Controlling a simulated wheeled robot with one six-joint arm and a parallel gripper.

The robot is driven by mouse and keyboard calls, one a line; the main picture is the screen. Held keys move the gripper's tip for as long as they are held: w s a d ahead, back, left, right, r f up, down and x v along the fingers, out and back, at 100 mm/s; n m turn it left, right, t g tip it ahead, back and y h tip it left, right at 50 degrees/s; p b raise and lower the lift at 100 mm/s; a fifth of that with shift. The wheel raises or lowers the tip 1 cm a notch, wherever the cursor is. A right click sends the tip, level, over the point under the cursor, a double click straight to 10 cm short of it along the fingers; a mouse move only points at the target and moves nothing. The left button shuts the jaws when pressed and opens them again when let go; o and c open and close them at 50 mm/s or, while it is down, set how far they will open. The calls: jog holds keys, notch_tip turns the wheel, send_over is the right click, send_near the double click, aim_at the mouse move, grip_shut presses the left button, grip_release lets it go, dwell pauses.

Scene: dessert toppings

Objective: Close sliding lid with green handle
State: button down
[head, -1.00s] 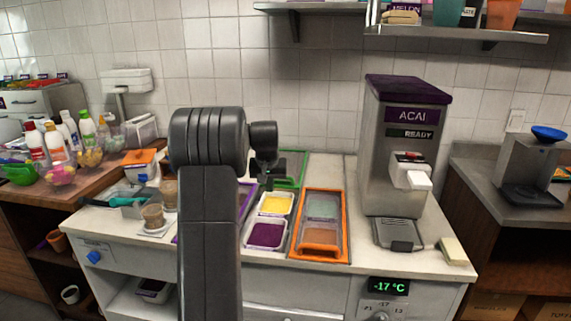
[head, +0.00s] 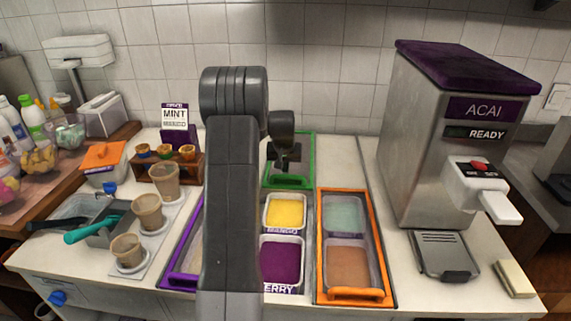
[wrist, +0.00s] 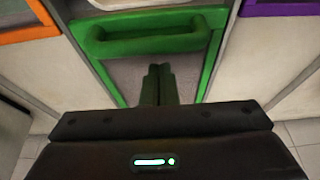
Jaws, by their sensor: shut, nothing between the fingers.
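The sliding lid has a green frame (head: 309,150) and a green handle (head: 288,181) at its front edge. It sits at the back of the middle counter opening, behind the uncovered yellow tub (head: 286,212) and purple tub (head: 281,260). In the wrist view the green handle (wrist: 155,44) crosses the top of the picture. My gripper (wrist: 159,70) is shut and empty, with its fingertips over the lid panel, just behind the handle on its wall side. I cannot tell whether they touch. In the head view my gripper (head: 285,165) is dark and partly hidden against the lid.
An orange-framed lid (head: 355,294) lies on the right and a purple-framed one (head: 181,281) on the left, partly behind my arm. The acai machine (head: 440,140) stands at right. Cups (head: 148,212) and a small wooden rack (head: 170,170) stand at left.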

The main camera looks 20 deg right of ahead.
jog(key=shift+s+a+f, duration=0.1)
jog(key=shift+s+a, duration=0.1)
jog(key=shift+s, duration=0.15)
jog(key=shift+s, duration=0.1)
